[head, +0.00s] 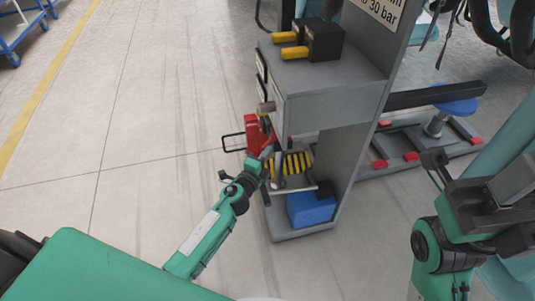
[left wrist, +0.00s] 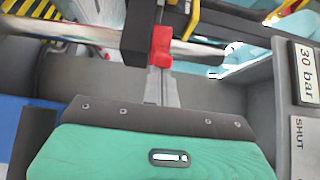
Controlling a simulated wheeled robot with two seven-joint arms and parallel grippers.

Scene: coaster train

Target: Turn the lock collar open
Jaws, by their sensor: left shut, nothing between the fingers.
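A red part (left wrist: 161,45) sits beside a black block (left wrist: 138,32) on a shiny metal pipe (left wrist: 75,33) in the left wrist view. It may be the lock collar, but I cannot tell for sure. My left gripper (left wrist: 161,85) is shut and empty, its fingers reaching up to the red part; I cannot tell whether they touch. In the head view my left gripper (head: 268,158) is at the left side of the grey stand, just below a red fitting (head: 254,133), and partly hides the pipework. My right gripper (head: 437,163) is at the right, away from the stand; its jaws are unclear.
The grey stand (head: 325,85) carries a black box with yellow handles (head: 287,36). A yellow-black striped part (head: 297,163) and a blue box (head: 311,208) are in its lower bay. A "SHUT" label (left wrist: 299,135) is at the wrist view's right.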

